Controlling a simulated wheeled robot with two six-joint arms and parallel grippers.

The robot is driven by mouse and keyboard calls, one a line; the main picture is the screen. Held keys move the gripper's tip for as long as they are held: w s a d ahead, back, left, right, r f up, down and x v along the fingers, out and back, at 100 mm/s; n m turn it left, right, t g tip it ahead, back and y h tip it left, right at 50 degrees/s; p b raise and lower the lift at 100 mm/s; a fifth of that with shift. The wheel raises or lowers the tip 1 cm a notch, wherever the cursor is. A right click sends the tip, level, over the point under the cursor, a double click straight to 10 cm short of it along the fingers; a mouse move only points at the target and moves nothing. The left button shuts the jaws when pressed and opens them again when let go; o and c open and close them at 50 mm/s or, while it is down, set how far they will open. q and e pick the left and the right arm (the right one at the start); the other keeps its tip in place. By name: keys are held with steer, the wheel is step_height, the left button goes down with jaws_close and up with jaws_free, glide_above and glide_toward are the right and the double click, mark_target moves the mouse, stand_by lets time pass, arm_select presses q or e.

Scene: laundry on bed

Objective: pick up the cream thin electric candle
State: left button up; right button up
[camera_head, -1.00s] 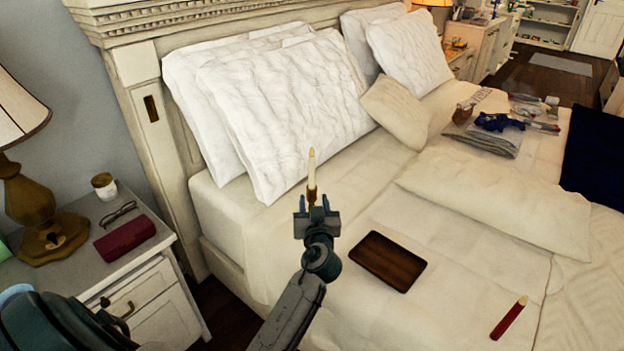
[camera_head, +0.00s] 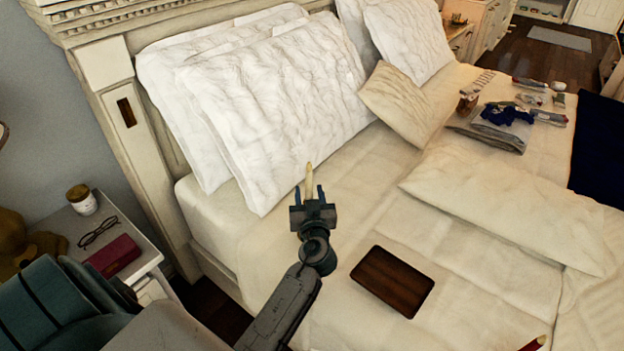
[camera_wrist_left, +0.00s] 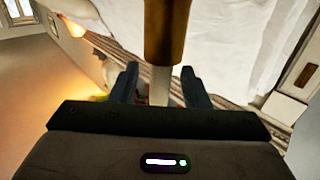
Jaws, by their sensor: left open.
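The cream thin electric candle (camera_head: 309,178) shows as a pale, slim stick with a pointed tip, just above and between my left gripper's fingers in the head view. My left gripper (camera_head: 308,190) is open over the near side of the bed. In the left wrist view, the candle's brown-gold part (camera_wrist_left: 163,30) is at the top centre. A pale narrow part runs down from it between the two open fingers (camera_wrist_left: 158,70), with a gap on each side. The gripper hides the candle's lower part in the head view. My right gripper is not in view.
A dark brown tray (camera_head: 392,281) lies on the bed right of my left arm. A red stick (camera_head: 535,344) is cut off at the bottom edge. White pillows (camera_head: 275,110) lean on the headboard. A nightstand at left holds a jar (camera_head: 82,200), glasses (camera_head: 98,232) and a red case (camera_head: 113,256).

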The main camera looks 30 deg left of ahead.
arm_select(q)
steer(key=shift+w+a+r, duration=0.1)
steer(key=shift+r, duration=0.15)
jaws_close()
